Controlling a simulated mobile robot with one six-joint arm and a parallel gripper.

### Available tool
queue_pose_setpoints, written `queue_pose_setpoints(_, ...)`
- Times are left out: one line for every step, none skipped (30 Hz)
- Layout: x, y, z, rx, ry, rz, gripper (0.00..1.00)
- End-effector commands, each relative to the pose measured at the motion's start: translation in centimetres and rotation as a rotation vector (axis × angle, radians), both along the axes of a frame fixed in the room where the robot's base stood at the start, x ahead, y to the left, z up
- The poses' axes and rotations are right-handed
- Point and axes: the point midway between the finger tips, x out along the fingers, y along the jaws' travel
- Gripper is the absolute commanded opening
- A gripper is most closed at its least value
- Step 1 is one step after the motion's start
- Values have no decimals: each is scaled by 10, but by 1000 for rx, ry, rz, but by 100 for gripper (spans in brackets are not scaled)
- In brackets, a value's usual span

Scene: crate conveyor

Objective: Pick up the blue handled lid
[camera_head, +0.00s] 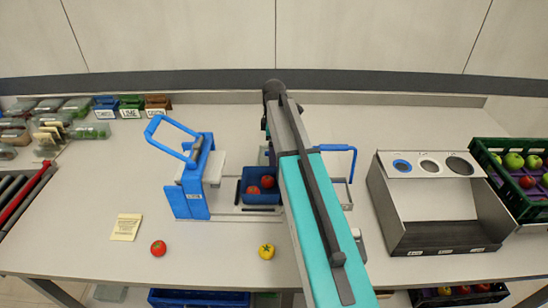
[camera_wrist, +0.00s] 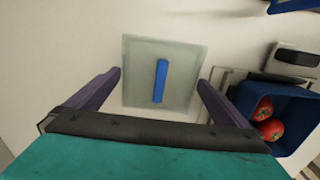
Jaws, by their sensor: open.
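The lid (camera_wrist: 182,62) is a square, pale translucent plate lying flat in the middle of the wrist view. Its handle (camera_wrist: 161,82) is a straight blue bar running up and down in that view. My gripper (camera_wrist: 160,77) is open, with one dark finger on the left and one on the right of the lid. The fingers appear apart from the handle, with nothing between them held. I cannot tell their height over the lid. In the head view my arm covers most of this area, and I cannot make out the lid there.
A blue bin (camera_head: 253,197) with red tomatoes stands beside my arm; it also shows in the wrist view (camera_wrist: 288,108). A blue-handled press (camera_head: 192,170) stands left of it. A grey sorting box (camera_head: 440,232) and green crate (camera_head: 500,190) are right. A tomato (camera_head: 158,248) lies front left.

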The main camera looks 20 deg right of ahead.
Motion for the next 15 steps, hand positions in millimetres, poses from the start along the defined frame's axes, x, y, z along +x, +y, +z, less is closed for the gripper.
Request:
queue_pose_setpoints(0, 0, 0, 0, 0, 0, 100)
queue_pose_setpoints(0, 0, 0, 0, 0, 0, 100)
queue_pose_setpoints(0, 0, 0, 0, 0, 0, 97)
queue_pose_setpoints(0, 0, 0, 0, 0, 0, 92)
queue_pose_setpoints(0, 0, 0, 0, 0, 0, 86)
queue_pose_setpoints(0, 0, 0, 0, 0, 0, 80)
queue_pose_setpoints(0, 0, 0, 0, 0, 0, 75)
queue_pose_setpoints(0, 0, 0, 0, 0, 0, 75)
queue_pose_setpoints(0, 0, 0, 0, 0, 0, 75)
queue_pose_setpoints(0, 0, 0, 0, 0, 0, 75)
queue_pose_setpoints(0, 0, 0, 0, 0, 0, 75)
queue_pose_setpoints(0, 0, 0, 0, 0, 0, 75)
queue_pose_setpoints(0, 0, 0, 0, 0, 0, 75)
queue_pose_setpoints(0, 0, 0, 0, 0, 0, 75)
queue_pose_setpoints(0, 0, 0, 0, 0, 0, 75)
